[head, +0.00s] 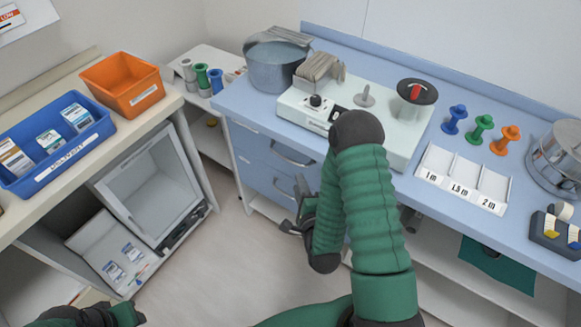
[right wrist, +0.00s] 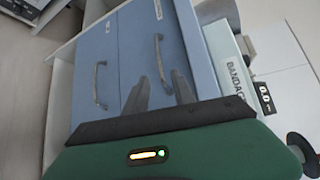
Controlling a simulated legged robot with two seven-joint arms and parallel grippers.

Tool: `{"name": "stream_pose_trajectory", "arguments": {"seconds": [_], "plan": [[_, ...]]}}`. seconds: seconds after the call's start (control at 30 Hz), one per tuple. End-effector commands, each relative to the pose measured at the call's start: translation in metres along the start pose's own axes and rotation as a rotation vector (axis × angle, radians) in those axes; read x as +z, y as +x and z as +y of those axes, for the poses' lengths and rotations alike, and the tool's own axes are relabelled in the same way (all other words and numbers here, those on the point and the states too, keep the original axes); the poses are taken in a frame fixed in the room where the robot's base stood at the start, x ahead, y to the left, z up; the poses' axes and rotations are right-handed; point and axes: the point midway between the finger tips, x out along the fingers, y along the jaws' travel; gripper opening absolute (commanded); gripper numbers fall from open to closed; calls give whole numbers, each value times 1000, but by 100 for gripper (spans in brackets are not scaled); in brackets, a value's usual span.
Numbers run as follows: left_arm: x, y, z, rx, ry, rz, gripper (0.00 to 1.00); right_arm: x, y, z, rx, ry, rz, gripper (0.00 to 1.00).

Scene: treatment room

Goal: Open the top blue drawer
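The top blue drawer (head: 252,143) is under the blue counter, with a curved metal handle (head: 292,156). It looks shut. In the right wrist view, which is turned sideways, the top drawer (right wrist: 157,28) is the right-hand one, and its handle (right wrist: 161,62) shows just beyond and between my fingertips. My right gripper (head: 292,206) is in front of the drawers, a little below the top handle. In the right wrist view its two fingers (right wrist: 157,83) are apart and empty. My left gripper (head: 92,316) shows only partly at the bottom left; its fingers are unclear.
A lower blue drawer (head: 258,179) with its own handle (right wrist: 100,84) is beneath. The counter (head: 238,103) holds a pot (head: 275,68), a pale device (head: 405,140) and coloured spools. A cream side table (head: 160,103) with bins stands left. Floor between is clear.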

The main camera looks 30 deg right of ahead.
Motion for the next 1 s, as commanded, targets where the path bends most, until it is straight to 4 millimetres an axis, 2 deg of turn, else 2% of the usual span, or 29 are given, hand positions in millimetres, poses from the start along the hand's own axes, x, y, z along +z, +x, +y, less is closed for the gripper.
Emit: {"name": "stream_pose_trajectory", "arguments": {"seconds": [0.03, 0.1, 0.3, 0.43, 0.6, 0.83, 1.0], "plan": [[6, 24, 0, 0, 0, -1, 36, -3, 18, 9, -12, 0, 1, 31], [3, 10, 0, 0, 0, -2, 36, 0, 34, 0, -3, 0, 2, 31], [2, 11, 0, 0, 0, 0, 36, 0, 86, 1, -1, -2, 1, 31], [3, 12, 0, 0, 0, 0, 36, 0, 110, 1, 0, -3, 2, 31], [3, 13, 0, 0, 0, 0, 36, 0, 124, 2, 3, -3, 2, 31], [3, 12, 0, 0, 0, 0, 36, 0, 126, 2, 3, -3, 1, 31], [3, 12, 0, 0, 0, 0, 36, 0, 125, 2, 3, -3, 1, 10]]}}
